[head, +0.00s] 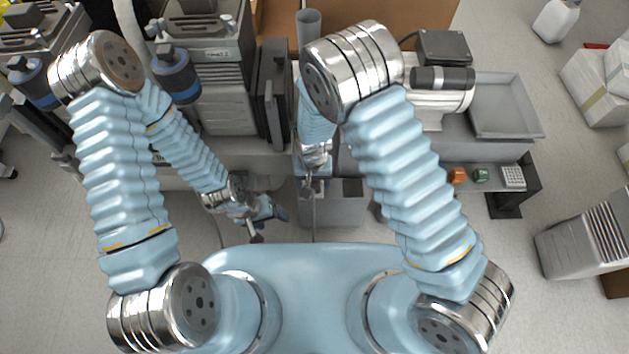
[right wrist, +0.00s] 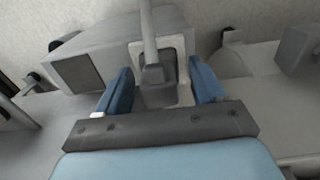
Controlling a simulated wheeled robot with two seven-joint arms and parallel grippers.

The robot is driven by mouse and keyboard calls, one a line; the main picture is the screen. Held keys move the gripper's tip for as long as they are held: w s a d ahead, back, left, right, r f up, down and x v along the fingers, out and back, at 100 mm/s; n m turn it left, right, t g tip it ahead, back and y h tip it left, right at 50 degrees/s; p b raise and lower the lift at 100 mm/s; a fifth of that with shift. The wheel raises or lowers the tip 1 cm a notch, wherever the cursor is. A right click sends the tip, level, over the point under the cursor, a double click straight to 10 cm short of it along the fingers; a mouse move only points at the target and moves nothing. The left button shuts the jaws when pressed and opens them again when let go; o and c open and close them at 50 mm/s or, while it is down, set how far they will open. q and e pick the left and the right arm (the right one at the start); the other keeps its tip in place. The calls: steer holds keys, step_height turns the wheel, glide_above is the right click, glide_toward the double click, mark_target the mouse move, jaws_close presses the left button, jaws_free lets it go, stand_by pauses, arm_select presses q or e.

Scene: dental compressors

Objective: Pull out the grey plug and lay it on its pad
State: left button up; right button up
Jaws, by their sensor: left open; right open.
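In the right wrist view the grey plug (right wrist: 154,76) sits in a pale socket plate (right wrist: 182,47), with a thick grey cable (right wrist: 149,25) rising from it. My right gripper (right wrist: 162,86) is open, its blue fingers on either side of the plug with gaps showing. In the head view my right gripper (head: 309,188) points down by a grey box, and the plug cannot be made out there. My left gripper (head: 254,231) is open and empty, lower and to the left. I cannot tell for sure which item is the plug's pad.
A dark shelf at the right holds an orange item (head: 457,175), a green item (head: 481,174) and a pale gridded block (head: 512,177). An empty grey tray (head: 505,105) lies behind them. Compressor units (head: 208,75) crowd the left. Open floor (head: 560,200) lies at the right.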

jaws_close()
steer(key=shift+r+p, duration=2.25)
steer(key=shift+r, duration=0.8)
arm_select(q)
step_height(320, 180, up, 4)
steer(key=shift+r, duration=0.2)
